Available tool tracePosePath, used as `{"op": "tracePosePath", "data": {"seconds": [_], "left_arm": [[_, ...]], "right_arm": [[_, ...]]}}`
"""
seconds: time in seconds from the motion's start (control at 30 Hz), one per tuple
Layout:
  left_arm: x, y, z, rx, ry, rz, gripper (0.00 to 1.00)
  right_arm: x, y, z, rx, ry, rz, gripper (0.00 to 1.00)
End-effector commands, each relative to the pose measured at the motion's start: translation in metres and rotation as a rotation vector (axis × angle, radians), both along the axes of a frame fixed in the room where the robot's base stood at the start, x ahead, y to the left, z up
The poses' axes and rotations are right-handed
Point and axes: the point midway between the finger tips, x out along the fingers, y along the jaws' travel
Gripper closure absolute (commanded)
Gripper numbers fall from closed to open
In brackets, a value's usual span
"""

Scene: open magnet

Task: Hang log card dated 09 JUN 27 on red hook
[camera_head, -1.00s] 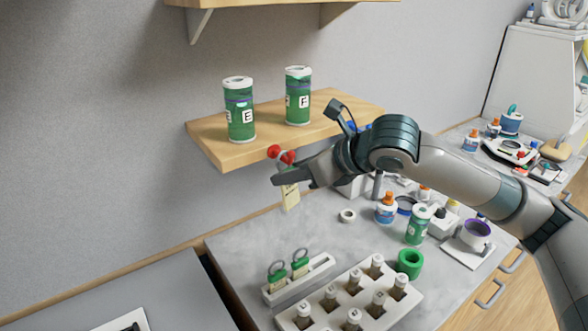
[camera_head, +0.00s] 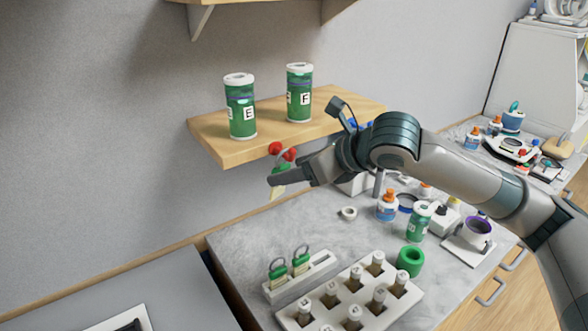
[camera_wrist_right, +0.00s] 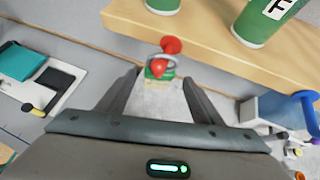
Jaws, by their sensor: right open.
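The red hook (camera_head: 275,149) has red balls and sits at the front edge of the wooden shelf; it also shows in the right wrist view (camera_wrist_right: 171,45). A card with a green top (camera_wrist_right: 158,73) is at the hook, and its grey ring appears looped around it. In the head view the card's cream lower part (camera_head: 278,191) shows below my gripper; its date cannot be read. My right gripper (camera_head: 272,182) is open, with its fingers (camera_wrist_right: 158,82) on either side of the card, apart from it. My left gripper is out of view.
The wooden shelf (camera_head: 220,152) carries green canisters E (camera_head: 242,112) and F (camera_head: 299,98). Below, a white rack (camera_head: 322,268) holds other green-topped cards (camera_head: 278,271), beside a vial tray (camera_head: 340,318).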

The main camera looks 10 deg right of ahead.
Motion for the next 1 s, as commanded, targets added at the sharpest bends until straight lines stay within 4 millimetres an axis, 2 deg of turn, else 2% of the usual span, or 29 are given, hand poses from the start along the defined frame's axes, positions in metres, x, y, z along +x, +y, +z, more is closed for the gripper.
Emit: {"op": "tracePosePath", "data": {"seconds": [0.27, 0.43, 1.0], "left_arm": [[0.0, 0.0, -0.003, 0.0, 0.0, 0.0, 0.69], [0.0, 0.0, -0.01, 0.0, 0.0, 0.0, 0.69], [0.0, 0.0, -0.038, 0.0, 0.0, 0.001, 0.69]], "right_arm": [[-0.004, -0.004, 0.003, -0.001, -0.002, -0.001, 0.4], [-0.015, -0.013, 0.013, -0.001, -0.004, -0.001, 0.4], [-0.087, -0.068, 0.075, 0.0, -0.004, -0.002, 0.4]]}}
